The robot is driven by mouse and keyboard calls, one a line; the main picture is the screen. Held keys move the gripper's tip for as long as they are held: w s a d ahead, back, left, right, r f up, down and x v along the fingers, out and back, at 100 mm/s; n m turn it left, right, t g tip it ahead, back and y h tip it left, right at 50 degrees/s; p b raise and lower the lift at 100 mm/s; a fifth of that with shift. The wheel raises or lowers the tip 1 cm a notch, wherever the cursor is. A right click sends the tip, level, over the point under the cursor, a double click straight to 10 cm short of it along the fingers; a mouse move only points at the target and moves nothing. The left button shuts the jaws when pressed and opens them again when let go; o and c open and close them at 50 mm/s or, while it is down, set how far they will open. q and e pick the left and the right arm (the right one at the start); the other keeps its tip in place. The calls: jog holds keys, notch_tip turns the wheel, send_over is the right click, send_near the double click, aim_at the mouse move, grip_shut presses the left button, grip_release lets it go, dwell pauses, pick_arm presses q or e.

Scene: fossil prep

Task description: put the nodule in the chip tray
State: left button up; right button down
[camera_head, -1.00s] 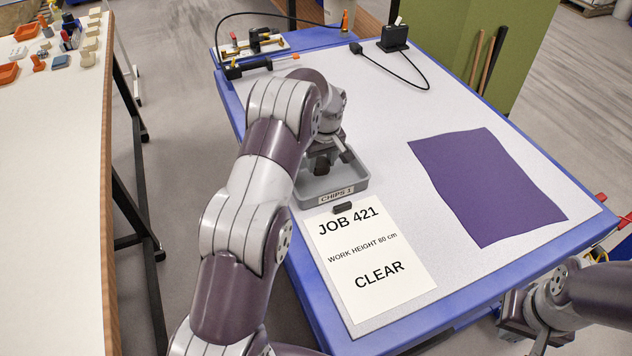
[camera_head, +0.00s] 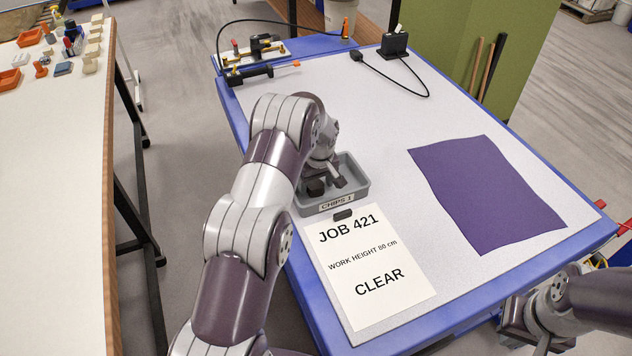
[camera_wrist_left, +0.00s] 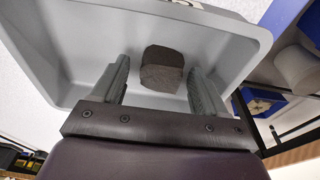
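The nodule (camera_wrist_left: 162,70) is a dark grey-brown lump. In the left wrist view it appears on the floor of the grey chip tray (camera_wrist_left: 242,50), with bare tray around it. My left gripper (camera_head: 328,180) is low over the tray, which is labelled CHIPS 1 (camera_head: 337,204) in the head view. Its two fingers stand apart on either side of the nodule, with gaps visible. The nodule also shows as a dark lump in the head view (camera_head: 316,187). My right gripper (camera_head: 532,335) is at the lower right, off the table; its fingers are unclear.
A JOB 421 sheet (camera_head: 370,270) with a small dark block (camera_head: 344,214) lies in front of the tray. A purple cloth (camera_head: 485,195) lies to the right. Fixtures and a cable (camera_head: 405,85) occupy the back. The table between tray and cloth is clear.

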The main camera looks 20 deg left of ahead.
pick_arm(q)
jog(key=shift+r, duration=0.35)
notch_tip(320, 180, up, 12)
jog(key=s+d+b, duration=0.1)
jog(key=s+d, duration=0.1)
jog(key=s+d+m, duration=0.5)
jog(key=s, duration=0.7)
jog(key=s+d+m+h, duration=0.1)
jog(key=s+d+m, duration=0.3)
jog(key=s, duration=0.9)
jog(key=shift+s+d+m, duration=0.3)
jog(key=shift+d+m, duration=0.05)
jog(key=shift+m, duration=0.15)
